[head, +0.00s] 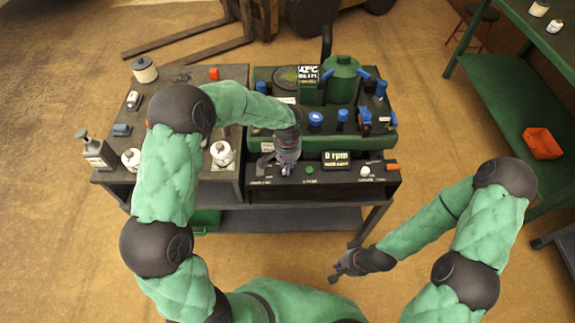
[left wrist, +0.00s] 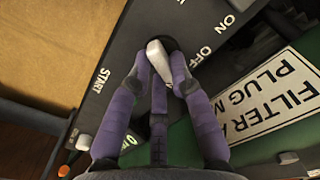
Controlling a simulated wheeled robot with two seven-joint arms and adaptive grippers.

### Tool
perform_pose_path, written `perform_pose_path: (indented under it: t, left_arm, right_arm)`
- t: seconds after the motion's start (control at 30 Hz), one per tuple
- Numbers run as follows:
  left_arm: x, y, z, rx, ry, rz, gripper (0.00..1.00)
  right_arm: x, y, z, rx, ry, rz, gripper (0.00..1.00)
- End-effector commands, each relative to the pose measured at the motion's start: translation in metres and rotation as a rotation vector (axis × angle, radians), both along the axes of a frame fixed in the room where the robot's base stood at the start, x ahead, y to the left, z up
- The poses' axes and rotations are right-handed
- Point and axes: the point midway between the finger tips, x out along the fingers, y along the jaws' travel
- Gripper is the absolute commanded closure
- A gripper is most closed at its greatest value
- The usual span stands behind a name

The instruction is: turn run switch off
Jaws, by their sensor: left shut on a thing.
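The run switch (left wrist: 157,57) is a white lever on a dark round base, set in the dark front panel. In the left wrist view, OFF and ON labels are beside it and a START label is further left. My left gripper (left wrist: 160,75) is shut on the lever, with a purple finger on either side of it. In the head view my left gripper (head: 284,168) is at the front panel (head: 325,174) and hides the switch. My right gripper (head: 338,276) hangs low over the floor, away from the bench, and its fingers are too small to judge.
A display (head: 337,157) reads 0 rpm. A green button (head: 309,170) and a white knob (head: 365,171) are on the panel. Bottles (head: 97,152) and other parts stand on the left bench. Blue-capped fittings (head: 315,118) stand behind the panel.

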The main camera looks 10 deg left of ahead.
Motion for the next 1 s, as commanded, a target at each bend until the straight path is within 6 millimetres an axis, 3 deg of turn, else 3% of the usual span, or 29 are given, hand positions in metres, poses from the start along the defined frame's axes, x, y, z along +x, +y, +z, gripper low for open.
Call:
perform_pose_path:
  t: [1.0]
  left_arm:
    - [0.003, 0.004, -0.001, -0.001, -0.001, 0.821, 1.0]
  right_arm:
    - [0.0, 0.0, -0.013, 0.0, 0.0, 0.0, 1.0]
